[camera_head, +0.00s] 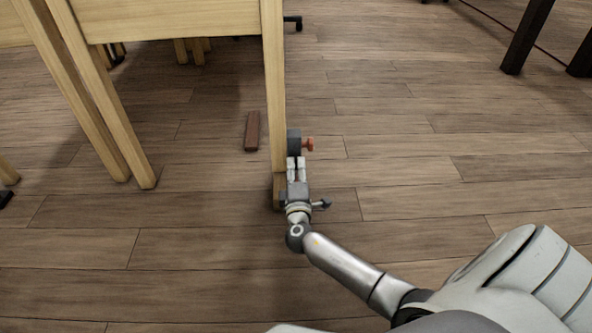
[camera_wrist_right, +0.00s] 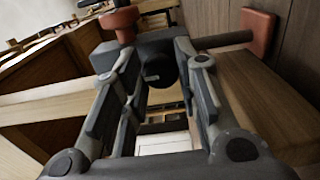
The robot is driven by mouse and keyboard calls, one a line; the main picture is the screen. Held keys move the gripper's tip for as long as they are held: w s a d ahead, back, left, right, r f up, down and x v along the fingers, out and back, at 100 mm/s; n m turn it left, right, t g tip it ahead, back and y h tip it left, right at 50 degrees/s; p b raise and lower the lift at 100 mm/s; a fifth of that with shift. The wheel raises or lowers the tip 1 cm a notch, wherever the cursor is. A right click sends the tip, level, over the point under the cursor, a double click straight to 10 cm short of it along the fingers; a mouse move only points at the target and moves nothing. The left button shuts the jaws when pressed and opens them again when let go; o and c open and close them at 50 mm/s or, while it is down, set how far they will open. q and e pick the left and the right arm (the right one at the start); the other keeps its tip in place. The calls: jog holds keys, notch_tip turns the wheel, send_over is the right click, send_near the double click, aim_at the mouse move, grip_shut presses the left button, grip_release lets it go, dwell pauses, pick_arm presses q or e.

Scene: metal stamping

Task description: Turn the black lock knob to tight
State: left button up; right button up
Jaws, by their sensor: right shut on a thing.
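The black lock knob (camera_wrist_right: 160,72) is a round black part on the near face of a dark grey housing. In the right wrist view it sits between the fingertips of my right gripper (camera_wrist_right: 157,58), which is shut on it. The dark grey housing (camera_head: 293,141) is beside a wooden table leg in the head view, and a red knob (camera_head: 308,144) sticks out of its right side. The red knob is also at the top of the right wrist view (camera_wrist_right: 122,22). My right gripper (camera_head: 297,167) reaches the housing from the near side; its fingers hide the black knob there. My left gripper is not in view.
A light wooden table leg (camera_head: 275,90) stands close to the left of my right gripper. A reddish-brown block (camera_head: 252,131) lies left of the leg. A dark bar ending at a red pad (camera_wrist_right: 258,32) shows in the wrist view. Wooden floor (camera_head: 430,130) to the right is clear.

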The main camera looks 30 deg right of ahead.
dwell(0.5)
jog(key=o, duration=1)
notch_tip(320, 180, up, 10)
jog(key=shift+d+r, duration=0.1)
